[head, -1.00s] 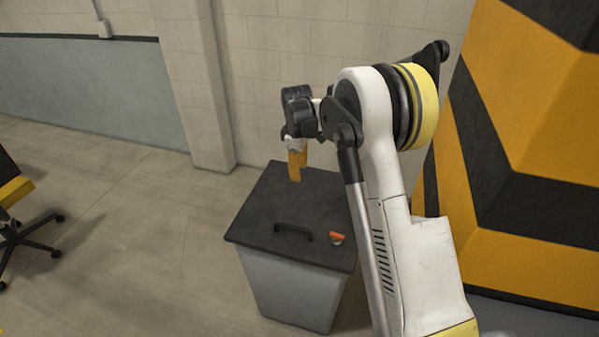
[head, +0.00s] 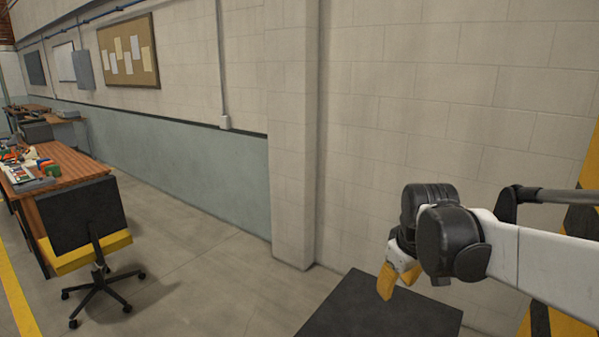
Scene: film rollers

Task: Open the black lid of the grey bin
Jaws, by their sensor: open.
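The bin's black lid (head: 355,308) shows at the bottom edge of the head view, right of centre. It lies flat; only its far part is in the picture. Its handle and the grey body of the bin are out of view. My gripper (head: 386,285), with orange-yellow fingers, hangs pointing down over the far part of the lid. It is open, though the finger gap is hard to see from this side. I see nothing between the fingers, and I cannot tell how high above the lid they are.
A wall pillar (head: 292,140) and block wall (head: 430,110) stand behind the bin. A black and yellow office chair (head: 85,235) and a cluttered wooden workbench (head: 65,170) are at the left. The floor (head: 215,265) between chair and bin is clear.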

